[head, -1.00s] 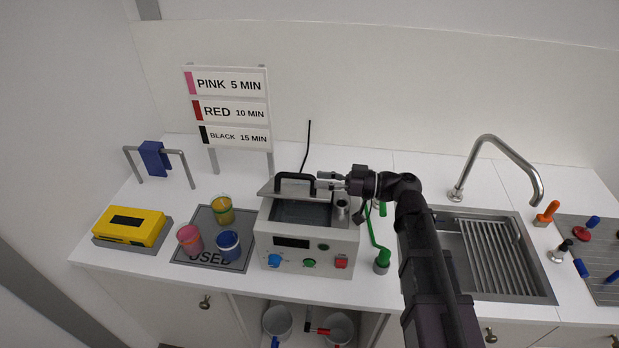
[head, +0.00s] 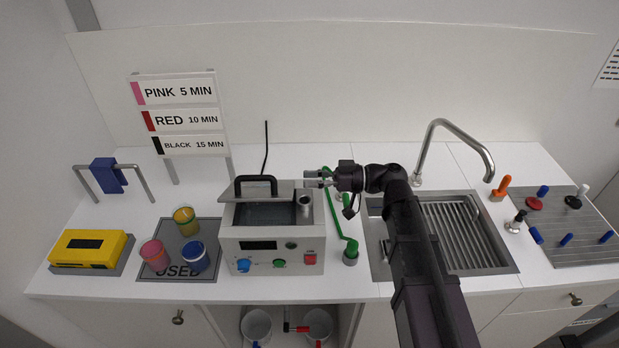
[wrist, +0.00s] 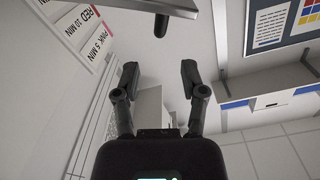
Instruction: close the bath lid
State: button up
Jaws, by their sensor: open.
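The grey bath (head: 273,246) stands on the counter in the head view, its dark basin (head: 262,214) showing from above. Its flat metal lid (head: 230,193) is at the back of the basin and leaves it uncovered; its exact tilt is hard to tell. A black handle (head: 256,180) stands on the lid. My gripper (head: 306,179) is open and empty, to the right of the handle and apart from it. In the wrist view my gripper (wrist: 157,78) has its fingers spread with nothing between them. A grey plate (wrist: 110,6), likely the lid, shows beyond them.
A green pipe (head: 336,222) stands right of the bath, close below my arm. The sink (head: 384,262) and its tap (head: 425,145) are farther right. Pink, yellow and blue jars stand on the mat (head: 210,272) to the left. A sign (head: 182,118) stands behind.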

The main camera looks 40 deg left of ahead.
jog(key=shift+w+a+r, duration=0.1)
jog(key=shift+a+r, duration=0.05)
jog(key=shift+r, duration=0.1)
grip_shut()
jog(key=w+a+r+m+h+p, duration=0.3)
jog(key=r+p, duration=0.3)
jog(key=p, duration=0.4)
jog(key=shift+w+a+r+g, duration=0.2)
jog(key=shift+w+a+g, duration=0.25)
jog(key=shift+a, duration=0.35)
